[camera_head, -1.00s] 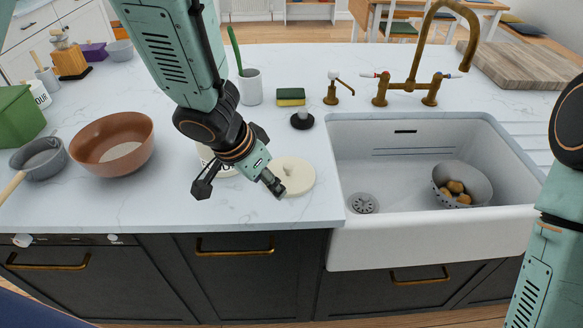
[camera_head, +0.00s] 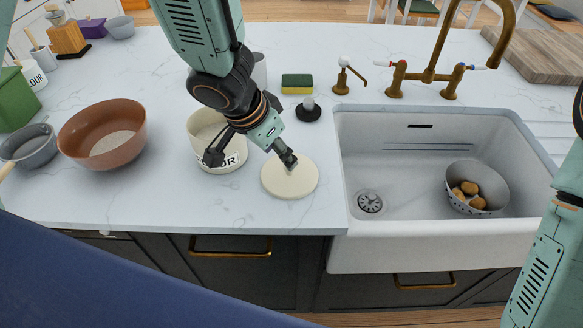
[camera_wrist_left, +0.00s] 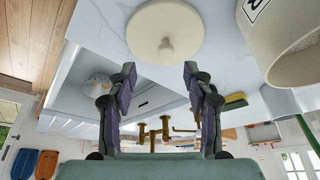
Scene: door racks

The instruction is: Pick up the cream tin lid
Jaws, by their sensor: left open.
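The cream tin lid (camera_head: 280,183) lies flat on the white counter, left of the sink, with a small knob in its middle. It also shows at the top of the left wrist view (camera_wrist_left: 150,22), knob towards me. The open cream tin (camera_head: 203,148), with dark lettering, stands to its left, partly behind my gripper. My left gripper (camera_head: 251,159) is open and empty; one finger overlaps the lid's far part and the other is in front of the tin. In the wrist view the lid is beyond the spread fingertips (camera_wrist_left: 160,76). My right gripper is out of view.
The sink (camera_head: 400,185) with a grey colander (camera_head: 484,181) is right of the lid. A black-based stopper (camera_head: 308,113) and a sponge (camera_head: 297,82) lie behind it. A brown bowl (camera_head: 105,133) is at left. Counter between bowl and tin is clear.

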